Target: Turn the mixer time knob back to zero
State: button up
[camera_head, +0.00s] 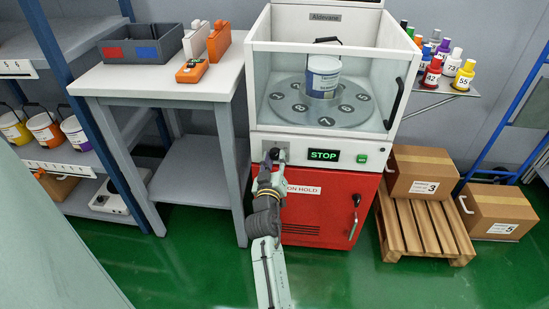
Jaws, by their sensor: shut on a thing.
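The mixer (385,97) is a white cabinet with a red lower front, and its control panel has a green-lit display reading STOP (323,155). The time knob (281,154) is at the left of this panel, mostly hidden by my gripper. My gripper (274,156) is at the end of my arm, which reaches up from below. It is shut on the knob. The knob's pointer and scale are too small and covered to read.
A green button (362,158) sits right of the display. A white paint bucket (322,76) stands on the turntable inside the mixer. A grey table (160,85) is at left. A pallet (425,228) with boxes is at right. Green floor is clear in front.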

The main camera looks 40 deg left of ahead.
jog(key=n+p, duration=0.2)
jog(key=n, duration=0.4)
jog(key=shift+w+r+p, duration=0.1)
jog(key=shift+r+p, duration=0.05)
jog(key=shift+p, duration=0.15)
jog(key=shift+n, duration=0.3)
jog(key=o, duration=1.2)
jog(key=shift+c, duration=0.2)
jog(key=v, duration=1.2)
jog(key=shift+a, duration=0.1)
